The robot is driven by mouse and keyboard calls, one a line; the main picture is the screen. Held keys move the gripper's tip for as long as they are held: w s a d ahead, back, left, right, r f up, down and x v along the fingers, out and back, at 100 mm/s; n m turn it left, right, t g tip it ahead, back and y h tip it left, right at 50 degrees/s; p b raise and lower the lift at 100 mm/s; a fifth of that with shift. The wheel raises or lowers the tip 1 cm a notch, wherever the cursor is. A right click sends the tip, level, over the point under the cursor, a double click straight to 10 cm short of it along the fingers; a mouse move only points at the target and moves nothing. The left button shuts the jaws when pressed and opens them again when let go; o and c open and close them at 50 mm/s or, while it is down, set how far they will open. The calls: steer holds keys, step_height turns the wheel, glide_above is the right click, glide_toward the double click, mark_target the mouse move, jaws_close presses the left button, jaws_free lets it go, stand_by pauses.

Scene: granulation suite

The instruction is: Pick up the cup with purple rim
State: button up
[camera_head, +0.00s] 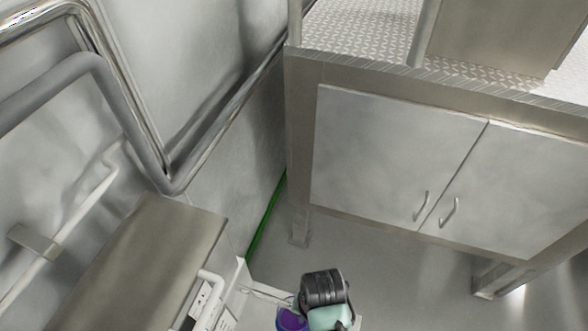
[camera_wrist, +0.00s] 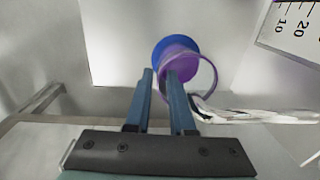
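The cup with the purple rim (camera_wrist: 209,72) is in the upper middle of the wrist view, with a blue round part (camera_wrist: 163,46) behind the rim. My gripper (camera_wrist: 159,73) is open, with a narrow gap between its two blue-grey fingers. The cup's left side lies at this gap, and the right finger overlaps the cup's opening. I cannot tell whether either finger touches the cup. In the head view the purple cup (camera_head: 291,321) shows at the bottom edge, partly hidden by my wrist.
A white sheet with printed scale numbers (camera_wrist: 292,30) lies at the upper right of the wrist view. In the head view a metal cabinet (camera_head: 395,165) stands at right, and pipes (camera_head: 130,100) run along the left wall. Grey floor (camera_head: 385,275) is open below the cabinet.

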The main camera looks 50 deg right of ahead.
mark_target(294, 317)
steer(key=shift+w+a+f, duration=0.15)
steer(key=shift+f, duration=1.45)
jaws_close()
